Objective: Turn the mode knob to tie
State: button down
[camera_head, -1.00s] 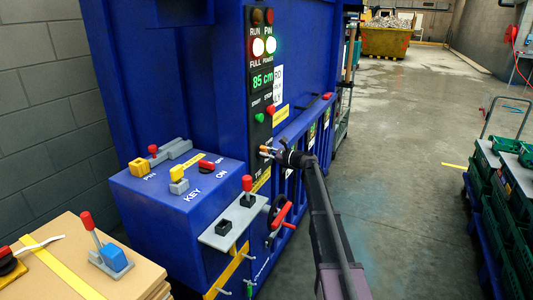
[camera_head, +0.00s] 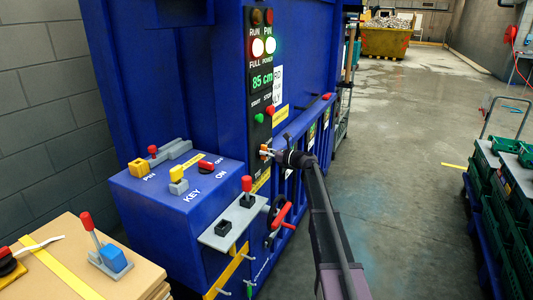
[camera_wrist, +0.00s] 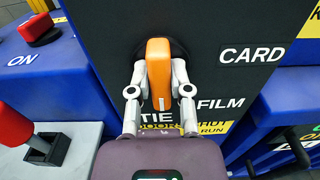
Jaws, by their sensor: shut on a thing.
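The orange mode knob (camera_wrist: 159,62) sits on the black control panel (camera_wrist: 225,25). In the wrist view it stands almost upright, its lower end towards the TIE label (camera_wrist: 156,106). My gripper (camera_wrist: 159,78) is shut on it, with one grey finger against each side. The FILM label (camera_wrist: 221,103) is at the lower right of the knob and the CARD label (camera_wrist: 252,54) at the right. In the head view my gripper (camera_head: 270,152) is at the panel's lower part, and only a small orange bit of the knob (camera_head: 264,148) shows.
A blue key box (camera_head: 150,205) with a grey lever bracket (camera_head: 215,232) stands left of my gripper. A red-handled valve (camera_head: 281,215) is below it. Green crates (camera_head: 510,195) are at the right. The floor (camera_head: 400,130) between is clear.

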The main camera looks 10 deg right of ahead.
jog(key=shift+s+a+f, duration=0.1)
jog(key=shift+s+a, duration=0.05)
jog(key=c, duration=0.6)
grip_release()
jog(key=shift+o, duration=0.2)
jog(key=shift+d, duration=0.25)
jog(key=v, duration=1.1)
jog(key=shift+s+d, duration=0.15)
jog(key=shift+d, duration=0.05)
